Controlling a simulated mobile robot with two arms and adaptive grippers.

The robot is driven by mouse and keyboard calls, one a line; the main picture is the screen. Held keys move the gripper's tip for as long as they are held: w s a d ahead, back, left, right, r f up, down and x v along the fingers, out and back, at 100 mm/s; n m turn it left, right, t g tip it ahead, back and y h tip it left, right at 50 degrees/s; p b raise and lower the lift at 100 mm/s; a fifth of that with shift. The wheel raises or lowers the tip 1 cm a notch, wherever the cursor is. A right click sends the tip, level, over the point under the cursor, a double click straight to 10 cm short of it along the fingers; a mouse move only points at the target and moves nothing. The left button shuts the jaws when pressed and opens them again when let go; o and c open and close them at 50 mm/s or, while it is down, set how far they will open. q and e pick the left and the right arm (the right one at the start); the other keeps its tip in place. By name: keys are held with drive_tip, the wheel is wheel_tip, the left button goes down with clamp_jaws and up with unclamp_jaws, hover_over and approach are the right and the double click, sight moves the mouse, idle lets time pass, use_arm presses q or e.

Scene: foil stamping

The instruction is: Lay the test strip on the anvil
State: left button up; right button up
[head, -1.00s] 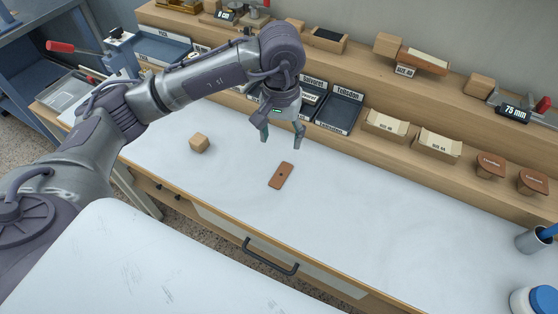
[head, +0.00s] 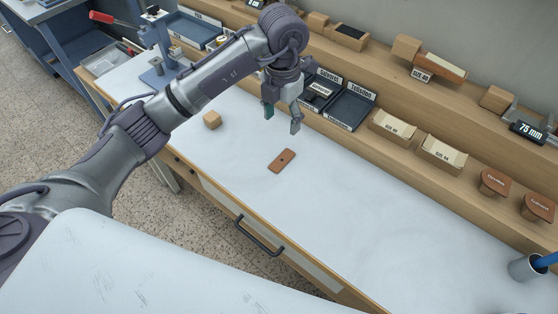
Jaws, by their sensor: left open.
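A small brown strip with a dark hole near its middle (head: 282,161), apparently the test strip, lies flat on the white bench top. My left gripper (head: 282,119) is open and empty. It hangs fingers down above the bench, just behind the strip in the picture, and does not touch it. A blue-grey press with a red-handled lever (head: 159,52) stands at the back left of the bench. Its low base (head: 157,76) is partly in view, but I cannot clearly tell the anvil. My right gripper is not in view.
A wooden block (head: 212,120) sits left of the strip. Dark labelled trays (head: 348,104), card boxes (head: 441,154) and brown round-topped pieces (head: 494,181) line the back shelf. A grey cup (head: 527,267) stands at right. The bench right of the strip is clear.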

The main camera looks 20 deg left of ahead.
use_arm(q)
drive_tip(key=p, duration=0.1)
hover_over(282, 160)
drive_tip(key=f, duration=0.7)
drive_tip(key=shift+w+a+f, duration=0.2)
drive_tip(key=shift+a, duration=0.05)
drive_tip(key=shift+f, duration=0.5)
drive_tip(key=f, duration=0.1)
drive_tip(key=f+p, duration=0.1)
drive_tip(key=f, duration=0.1)
drive_tip(key=f+p, duration=0.1)
drive_tip(key=shift+s+d+f, duration=0.2)
drive_tip(key=shift+s+d, duration=0.05)
drive_tip(key=shift+f, duration=0.3)
drive_tip(key=c, duration=0.9)
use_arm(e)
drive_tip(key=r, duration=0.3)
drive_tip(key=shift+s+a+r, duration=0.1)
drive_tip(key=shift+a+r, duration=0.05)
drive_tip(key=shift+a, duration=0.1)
use_arm(q)
drive_tip(key=shift+r, duration=0.1)
